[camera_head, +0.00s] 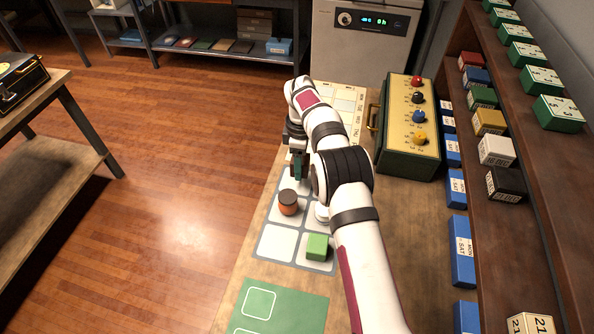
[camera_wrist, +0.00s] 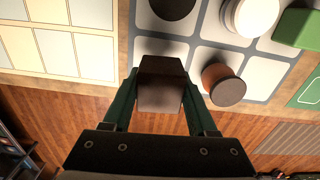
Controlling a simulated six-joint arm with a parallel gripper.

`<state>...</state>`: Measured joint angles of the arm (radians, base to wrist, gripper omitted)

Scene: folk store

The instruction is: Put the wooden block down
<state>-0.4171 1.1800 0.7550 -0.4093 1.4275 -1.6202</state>
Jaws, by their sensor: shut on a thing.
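The wooden block (camera_wrist: 160,84) is a dark brown cube between the two green fingers of my gripper (camera_wrist: 160,95). My gripper (camera_head: 299,170) is shut on it and points down over the far left part of a grey mat with white squares (camera_head: 277,243). In the wrist view the block overlaps the edge of the mat (camera_wrist: 150,47). In the head view I cannot make out the block, and its height above the mat is unclear.
An orange cylinder with a dark top (camera_head: 288,203) stands on the square nearer the camera. A green block (camera_head: 317,247) is on another square. A white round piece (camera_wrist: 252,17) and a dark round piece (camera_wrist: 172,7) are close by. A green knobbed box (camera_head: 408,125) stands right.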

